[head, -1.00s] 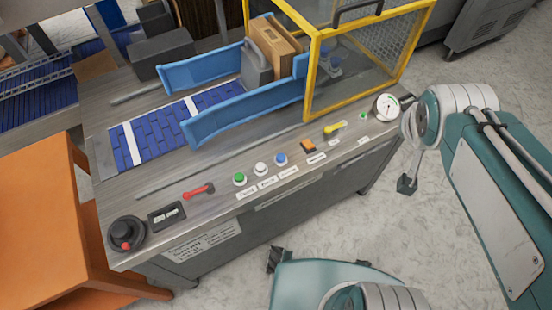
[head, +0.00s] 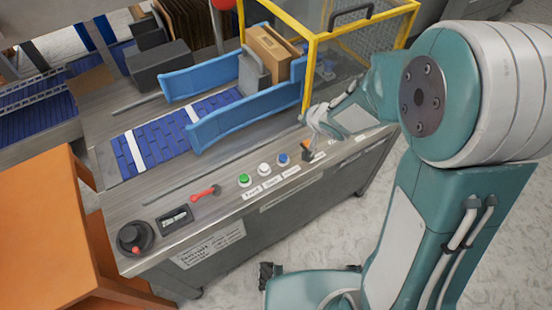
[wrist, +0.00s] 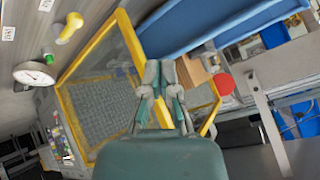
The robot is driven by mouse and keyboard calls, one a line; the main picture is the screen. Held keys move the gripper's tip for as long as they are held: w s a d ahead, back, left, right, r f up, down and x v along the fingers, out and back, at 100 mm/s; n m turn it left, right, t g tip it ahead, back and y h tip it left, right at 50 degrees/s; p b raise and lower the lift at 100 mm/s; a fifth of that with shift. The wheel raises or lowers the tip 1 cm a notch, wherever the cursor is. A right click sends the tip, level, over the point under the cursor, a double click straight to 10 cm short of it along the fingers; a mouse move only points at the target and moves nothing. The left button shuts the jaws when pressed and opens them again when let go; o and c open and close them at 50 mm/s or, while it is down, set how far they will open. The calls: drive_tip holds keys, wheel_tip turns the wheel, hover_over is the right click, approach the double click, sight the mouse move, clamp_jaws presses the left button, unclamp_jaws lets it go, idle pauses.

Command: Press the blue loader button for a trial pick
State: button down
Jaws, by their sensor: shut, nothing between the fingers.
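The blue button (head: 282,158) sits on the front panel of the case packer, right of a white button (head: 264,168) and a green button (head: 244,180). It is uncovered in the head view and does not show in the wrist view.
The yellow guard frame (head: 311,70) stands close behind my gripper. Blue guide rails (head: 245,118) flank the belt, with a cardboard box (head: 271,47) between them. A red lever (head: 206,192) and a black knob (head: 134,237) lie to the left. A gauge (wrist: 33,74) shows in the wrist view.

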drive_tip(key=g+y, duration=0.1)
drive_tip(key=y, duration=0.1)
hover_over(284, 158)
wheel_tip(284, 158, down, 5)
drive_tip(key=shift+a, duration=0.1)
drive_tip(key=shift+f, duration=4.35)
drive_tip(key=shift+f, duration=0.35)
